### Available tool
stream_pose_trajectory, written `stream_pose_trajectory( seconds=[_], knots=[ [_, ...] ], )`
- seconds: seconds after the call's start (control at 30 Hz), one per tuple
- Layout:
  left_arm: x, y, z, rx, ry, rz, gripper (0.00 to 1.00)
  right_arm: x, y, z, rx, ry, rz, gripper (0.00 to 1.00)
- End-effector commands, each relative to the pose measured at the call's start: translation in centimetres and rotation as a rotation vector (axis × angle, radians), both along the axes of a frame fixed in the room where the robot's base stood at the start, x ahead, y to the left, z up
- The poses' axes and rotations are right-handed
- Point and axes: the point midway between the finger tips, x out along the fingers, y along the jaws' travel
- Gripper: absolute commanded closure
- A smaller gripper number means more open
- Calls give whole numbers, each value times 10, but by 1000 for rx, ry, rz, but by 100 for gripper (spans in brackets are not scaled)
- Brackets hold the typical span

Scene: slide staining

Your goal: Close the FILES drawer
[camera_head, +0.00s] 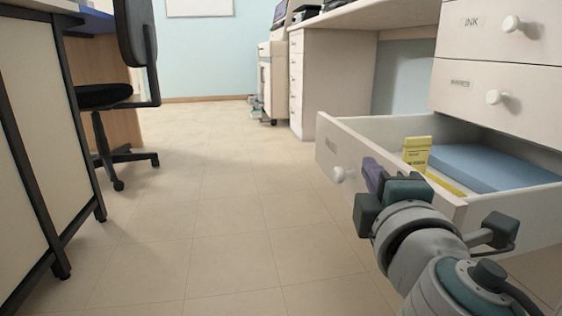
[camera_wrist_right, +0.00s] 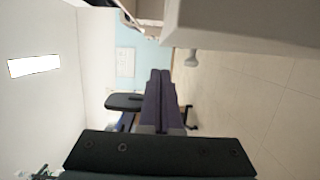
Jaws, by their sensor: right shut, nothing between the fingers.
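The FILES drawer (camera_head: 335,160) is the lowest drawer of the white cabinet at the right, and it stands pulled out. Its front has a small label, too blurred to read surely, and a round white knob (camera_head: 343,174). The drawer front also shows at the top right of the right wrist view (camera_wrist_right: 245,28), with its knob (camera_wrist_right: 192,58) below it. My right gripper (camera_head: 372,172) is shut and empty. It is close to the drawer front, just right of the knob in the head view; I cannot tell whether it touches. My left gripper is not in view.
Inside the drawer lie a blue folder or block (camera_head: 490,167) and a yellow item (camera_head: 417,152). Two shut drawers, INK (camera_head: 490,28) and another (camera_head: 480,88), are above. A black chair (camera_head: 125,90) stands at the left. The tiled floor (camera_head: 220,220) before the drawer is clear.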

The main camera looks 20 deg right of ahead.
Motion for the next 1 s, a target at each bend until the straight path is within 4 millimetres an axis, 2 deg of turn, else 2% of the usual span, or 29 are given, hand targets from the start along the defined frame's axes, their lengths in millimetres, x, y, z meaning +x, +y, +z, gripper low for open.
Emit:
stream_pose_trajectory(
  seconds=[0.1,0.23,0.77,1.0],
  knots=[
    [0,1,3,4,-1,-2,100,-4,-14,1,-3,1,2,100],
    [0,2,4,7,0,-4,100,-6,-21,1,-2,0,2,100],
    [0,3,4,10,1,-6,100,-7,-26,1,-1,0,2,100],
    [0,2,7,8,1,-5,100,-12,-49,2,-5,-1,1,100]
  ],
)
